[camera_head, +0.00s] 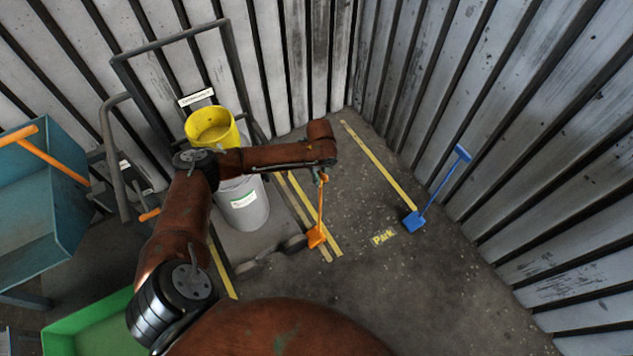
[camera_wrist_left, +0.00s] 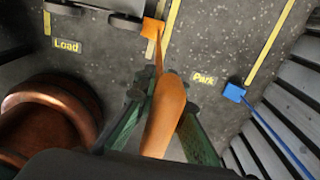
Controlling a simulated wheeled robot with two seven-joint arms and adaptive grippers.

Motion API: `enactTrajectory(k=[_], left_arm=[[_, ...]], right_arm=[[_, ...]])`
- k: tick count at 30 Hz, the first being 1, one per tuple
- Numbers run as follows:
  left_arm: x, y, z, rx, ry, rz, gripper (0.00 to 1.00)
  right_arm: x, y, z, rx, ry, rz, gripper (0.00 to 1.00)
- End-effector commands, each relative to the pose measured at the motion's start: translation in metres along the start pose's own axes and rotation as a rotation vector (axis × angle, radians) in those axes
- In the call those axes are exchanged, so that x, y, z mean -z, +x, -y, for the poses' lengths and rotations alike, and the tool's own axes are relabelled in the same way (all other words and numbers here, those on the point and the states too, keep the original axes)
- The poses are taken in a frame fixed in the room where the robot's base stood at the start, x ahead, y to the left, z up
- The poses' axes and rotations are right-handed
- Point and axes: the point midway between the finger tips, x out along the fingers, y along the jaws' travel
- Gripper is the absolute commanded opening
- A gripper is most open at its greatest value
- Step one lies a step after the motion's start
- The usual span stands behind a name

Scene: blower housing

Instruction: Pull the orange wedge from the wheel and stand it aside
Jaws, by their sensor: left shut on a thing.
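The orange wedge (camera_head: 316,238) has a block on the floor and a long upright handle. My left gripper (camera_head: 322,178) is shut on the handle's upper part, which also shows large between the green fingers in the left wrist view (camera_wrist_left: 163,112). The wedge block (camera_wrist_left: 152,28) lies beside a dark cart wheel (camera_wrist_left: 125,22); I cannot tell whether they touch. In the head view the wheel (camera_head: 294,243) is just left of the block. My right gripper is not in view.
The grey-framed cart (camera_head: 231,50) carries a grey drum (camera_head: 243,205) and a yellow bucket (camera_head: 211,127). A blue wedge (camera_head: 414,222) with a long handle stands near the "Park" label (camera_head: 383,237). Yellow lines mark the floor. Ribbed walls enclose the corner. Floor at front right is clear.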

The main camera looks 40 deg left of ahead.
Motion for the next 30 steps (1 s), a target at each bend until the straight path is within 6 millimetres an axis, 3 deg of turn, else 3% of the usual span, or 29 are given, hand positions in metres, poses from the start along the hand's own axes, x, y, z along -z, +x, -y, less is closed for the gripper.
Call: enactTrajectory(k=[20,30], left_arm=[[-0.001,-0.005,0.024,-0.003,-0.001,0.001,0.00],[-0.001,-0.028,0.024,-0.001,-0.002,0.003,0.00]], right_arm=[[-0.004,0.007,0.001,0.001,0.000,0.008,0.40],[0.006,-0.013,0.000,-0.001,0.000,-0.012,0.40]])
